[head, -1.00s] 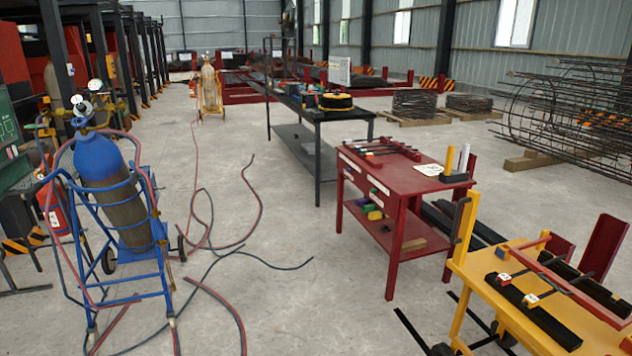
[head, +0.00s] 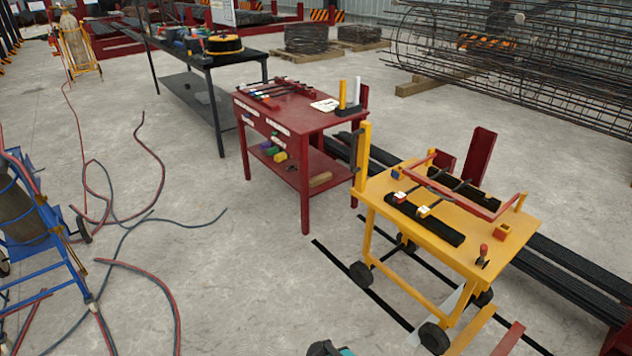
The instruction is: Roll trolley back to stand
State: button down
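A yellow trolley (head: 487,242) on dark wheels stands at the right in the head view. Its top carries black bars (head: 422,219), a red frame (head: 460,197) and small tagged clamps. A tall yellow upright (head: 363,155) rises at its left end. Black lines (head: 345,272) are marked on the floor at its left and under it; the trolley's wheels stand among them. I cannot tell which marks belong to a stand. My gripper is not clearly in view; a dark and teal piece shows at the bottom edge, and I cannot tell what it is.
A red workbench (head: 304,172) stands left of the trolley. A long black table (head: 215,80) is behind it. Dark bars (head: 560,268) lie behind the trolley. A blue cylinder cart (head: 40,250) and loose hoses (head: 135,228) occupy the left floor. Bare floor lies front centre.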

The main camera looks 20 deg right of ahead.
aim_at(452, 234)
jog(key=k, duration=0.65)
jog(key=u, duration=0.45)
jog(key=i, duration=1.8)
jog(key=z, duration=0.25)
